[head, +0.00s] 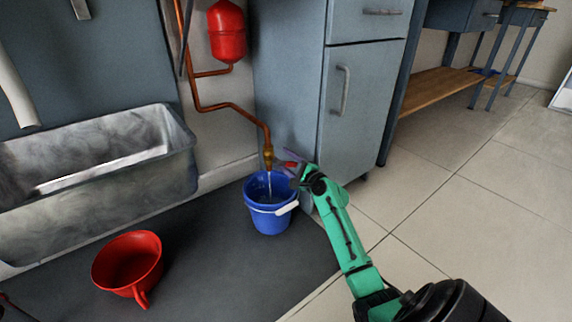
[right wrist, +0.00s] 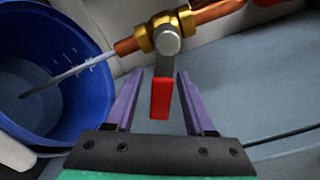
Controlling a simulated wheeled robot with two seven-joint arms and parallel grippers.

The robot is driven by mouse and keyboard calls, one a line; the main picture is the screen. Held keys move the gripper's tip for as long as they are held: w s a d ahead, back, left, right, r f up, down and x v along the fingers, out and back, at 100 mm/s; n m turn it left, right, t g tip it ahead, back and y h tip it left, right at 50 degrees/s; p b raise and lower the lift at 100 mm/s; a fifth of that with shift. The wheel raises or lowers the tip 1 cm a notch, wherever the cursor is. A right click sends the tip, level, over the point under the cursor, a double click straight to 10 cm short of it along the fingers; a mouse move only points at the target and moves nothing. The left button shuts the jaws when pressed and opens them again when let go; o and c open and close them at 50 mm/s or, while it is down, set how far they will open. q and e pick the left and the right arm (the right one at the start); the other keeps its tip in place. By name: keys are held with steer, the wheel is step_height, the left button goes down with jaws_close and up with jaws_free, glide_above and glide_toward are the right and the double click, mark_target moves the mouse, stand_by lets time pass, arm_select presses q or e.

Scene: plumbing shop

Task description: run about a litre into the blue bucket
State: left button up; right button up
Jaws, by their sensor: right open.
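The blue bucket (head: 268,219) stands upright on the dark mat under a brass tap (head: 268,156) on a copper pipe. A thin stream of water (head: 269,184) runs from the tap into it; it also shows in the right wrist view (right wrist: 62,80). White level marks (right wrist: 88,63) show on the bucket's inner wall; I cannot read the water level. My right gripper (head: 292,166) is at the tap. In the right wrist view, its open purple fingers (right wrist: 160,76) stand either side of the red lever (right wrist: 161,98), with gaps visible. My left gripper is not in view.
A red handled tub (head: 128,262) sits on the mat (head: 215,276) left of the bucket. A metal trough (head: 110,178) lies along the wall, and a red tank (head: 226,32) hangs above. A grey cabinet (head: 358,110) stands behind my right gripper.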

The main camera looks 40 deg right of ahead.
jaws_close()
steer(key=shift+a, duration=0.1)
stand_by(1.3)
